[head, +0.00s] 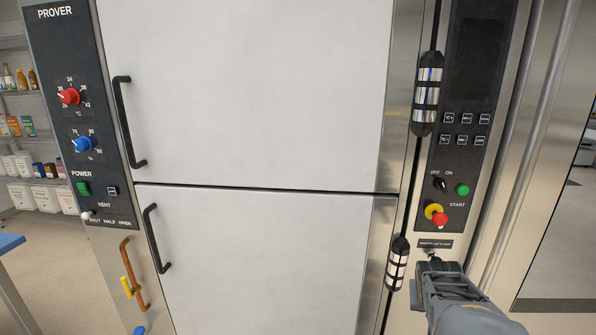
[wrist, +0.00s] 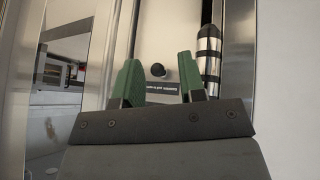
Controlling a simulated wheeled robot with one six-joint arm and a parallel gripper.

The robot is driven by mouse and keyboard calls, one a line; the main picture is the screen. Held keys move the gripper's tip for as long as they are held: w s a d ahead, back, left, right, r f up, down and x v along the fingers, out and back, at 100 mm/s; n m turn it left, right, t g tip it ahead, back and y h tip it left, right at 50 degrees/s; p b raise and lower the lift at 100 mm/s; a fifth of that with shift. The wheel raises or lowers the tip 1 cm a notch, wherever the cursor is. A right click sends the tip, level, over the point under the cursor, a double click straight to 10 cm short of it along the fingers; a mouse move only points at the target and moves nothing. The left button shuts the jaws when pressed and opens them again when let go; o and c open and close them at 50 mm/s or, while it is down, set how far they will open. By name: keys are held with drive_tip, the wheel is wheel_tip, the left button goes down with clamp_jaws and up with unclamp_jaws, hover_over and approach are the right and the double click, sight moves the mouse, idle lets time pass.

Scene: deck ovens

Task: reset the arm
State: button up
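My gripper (head: 436,264) is at the lower right of the head view, in front of the lower end of the control panel. In the wrist view its two green fingers (wrist: 159,78) stand apart with nothing between them, so it is open. A small black round knob (wrist: 158,70) shows beyond the fingers, in line with the gap between them. A dark label plate (head: 435,244) is on the panel just above my gripper. I cannot tell from the frames whether the fingers touch the panel.
The prover's upper door (head: 250,90) and lower door (head: 265,260) are shut. A steel hinge cylinder (head: 397,265) is close left of my gripper. A red-and-yellow stop button (head: 436,215) and green start button (head: 462,190) are above it. Shelves (head: 30,130) stand far left.

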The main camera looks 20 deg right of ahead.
drive_tip(key=a+r+n+y+p, duration=0.2)
drive_tip(key=a+r+n+p, duration=0.1)
drive_tip(key=a, duration=1)
drive_tip(key=s+a+r+n+y+p, duration=0.1)
drive_tip(key=a+r+n+y+p, duration=0.2)
drive_tip(key=a, duration=1)
wheel_tip(320, 180, up, 4)
drive_tip(key=n+p, duration=0.1)
drive_tip(key=p, duration=0.2)
drive_tip(key=shift+s+y, duration=0.15)
drive_tip(key=shift+y, duration=0.15)
